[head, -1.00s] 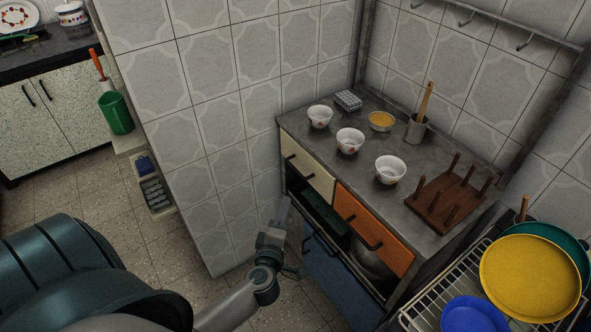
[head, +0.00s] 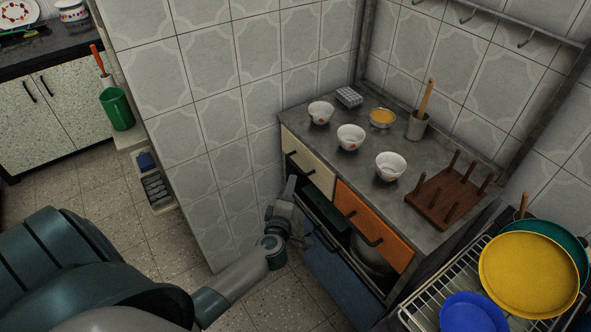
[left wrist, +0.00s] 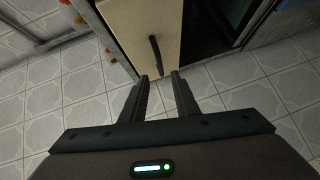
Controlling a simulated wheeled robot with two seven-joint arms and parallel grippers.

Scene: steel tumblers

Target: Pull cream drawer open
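The cream drawer (head: 316,174) is the upper left drawer of the cabinet, with a dark bar handle on its front; it looks shut. In the left wrist view the cream front (left wrist: 136,30) fills the upper middle, and its black handle (left wrist: 154,52) runs up from just beyond the fingertips. Contact with the handle cannot be told. My right gripper is not in view.
An orange drawer (head: 374,222) sits right of the cream one, above an open shelf and a blue front (head: 335,272). Several bowls, a utensil pot (head: 417,127) and a wooden peg rack (head: 447,197) stand on the countertop. A dish rack (head: 425,306) is at lower right.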

